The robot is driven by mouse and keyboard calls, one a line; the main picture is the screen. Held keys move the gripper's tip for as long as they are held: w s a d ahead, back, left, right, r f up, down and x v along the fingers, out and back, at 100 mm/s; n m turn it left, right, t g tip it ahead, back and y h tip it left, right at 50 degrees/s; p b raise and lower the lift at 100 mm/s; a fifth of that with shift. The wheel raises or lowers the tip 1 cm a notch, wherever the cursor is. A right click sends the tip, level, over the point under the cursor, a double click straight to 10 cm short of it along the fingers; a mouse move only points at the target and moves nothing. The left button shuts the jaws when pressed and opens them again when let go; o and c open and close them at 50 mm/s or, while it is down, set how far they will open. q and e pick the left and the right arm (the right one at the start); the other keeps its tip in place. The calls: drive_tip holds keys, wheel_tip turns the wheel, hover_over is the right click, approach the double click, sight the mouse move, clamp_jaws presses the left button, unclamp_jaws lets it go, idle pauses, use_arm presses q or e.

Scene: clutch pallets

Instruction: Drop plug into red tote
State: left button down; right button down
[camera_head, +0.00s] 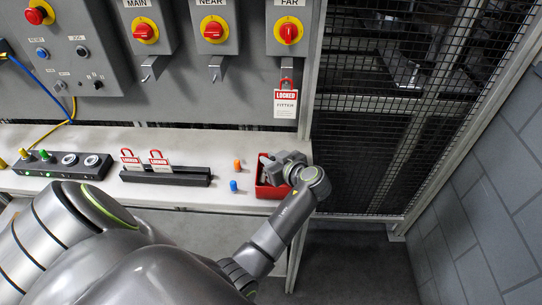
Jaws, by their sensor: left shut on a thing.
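The red tote (268,191) sits at the right end of the white bench. My left gripper (266,159) is over the tote, its grey body covering much of the opening. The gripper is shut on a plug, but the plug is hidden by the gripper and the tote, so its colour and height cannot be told. An orange plug (237,166) and a blue plug (233,186) stand on the bench just left of the tote. My right gripper is not in view.
A black rack (165,176) holds two red-and-white locked tags. A button box (64,165) stands farther left. Three switch boxes line the panel behind, and a locked tag (286,103) hangs under FAR. A mesh fence (375,150) stands right of the bench.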

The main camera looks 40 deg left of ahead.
use_arm(q)
drive_tip(key=shift+d+f, duration=0.1)
drive_tip(key=shift+f, duration=0.15)
drive_tip(key=shift+r, duration=0.1)
drive_tip(key=c, duration=1.3)
unclamp_jaws()
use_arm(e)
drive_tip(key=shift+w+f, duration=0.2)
use_arm(q)
drive_tip(key=shift+d, duration=0.1)
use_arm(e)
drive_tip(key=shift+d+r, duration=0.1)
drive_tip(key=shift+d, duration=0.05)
